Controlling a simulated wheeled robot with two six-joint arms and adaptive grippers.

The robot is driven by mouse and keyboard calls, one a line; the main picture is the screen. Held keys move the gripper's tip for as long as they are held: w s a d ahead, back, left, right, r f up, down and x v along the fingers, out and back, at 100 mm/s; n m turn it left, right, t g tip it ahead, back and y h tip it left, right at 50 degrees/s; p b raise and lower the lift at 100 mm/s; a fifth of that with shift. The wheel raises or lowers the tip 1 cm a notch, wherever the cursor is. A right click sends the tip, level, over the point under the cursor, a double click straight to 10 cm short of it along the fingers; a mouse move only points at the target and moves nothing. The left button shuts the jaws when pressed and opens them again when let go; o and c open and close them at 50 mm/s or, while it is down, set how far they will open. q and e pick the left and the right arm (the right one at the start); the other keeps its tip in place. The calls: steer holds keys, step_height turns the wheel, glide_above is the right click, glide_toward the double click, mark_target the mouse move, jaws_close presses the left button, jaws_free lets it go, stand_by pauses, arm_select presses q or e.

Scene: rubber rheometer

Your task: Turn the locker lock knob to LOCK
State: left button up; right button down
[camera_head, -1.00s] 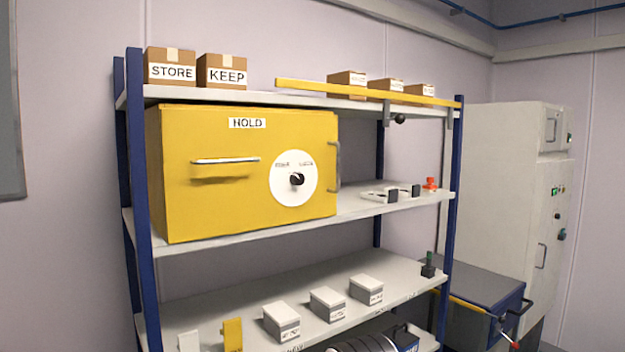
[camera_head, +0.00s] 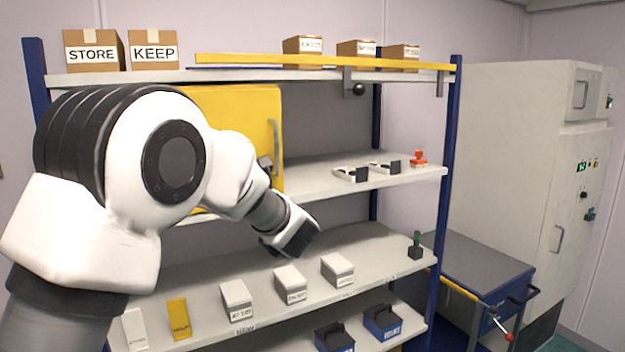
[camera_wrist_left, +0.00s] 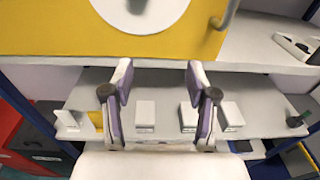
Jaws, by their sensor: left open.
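The yellow locker (camera_head: 262,105) stands on the middle shelf, largely hidden behind my left arm in the head view. Its lower front fills the top of the left wrist view (camera_wrist_left: 60,35). There the white dial (camera_wrist_left: 158,18) is cut by the top edge, and only the lower part of the dark lock knob (camera_wrist_left: 137,5) shows. The knob's pointing direction and dial labels cannot be read. My left gripper (camera_wrist_left: 159,72) is open and empty, its two fingers apart below the dial in that view and not touching the knob. My right gripper is not in view.
The locker's grey side handle (camera_wrist_left: 226,14) is right of the dial. Small labelled boxes (camera_head: 290,284) line the lower shelf (camera_head: 380,268). A yellow bar (camera_head: 325,62) crosses the top shelf's front. A blue post (camera_head: 447,150) bounds the rack at right, beside a grey cabinet (camera_head: 510,170).

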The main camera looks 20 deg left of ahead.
arm_select(q)
step_height(320, 180, up, 6)
steer(key=s, duration=0.1)
steer(key=w+a+n+p, duration=0.1)
steer(key=w+a+p, duration=0.2)
steer(key=a, duration=0.5)
steer(key=shift+r+y+p, duration=0.3)
steer(key=shift+r+p, duration=0.05)
steer(key=shift+p, duration=0.55)
steer(key=shift+w+d, duration=0.25)
jaws_close()
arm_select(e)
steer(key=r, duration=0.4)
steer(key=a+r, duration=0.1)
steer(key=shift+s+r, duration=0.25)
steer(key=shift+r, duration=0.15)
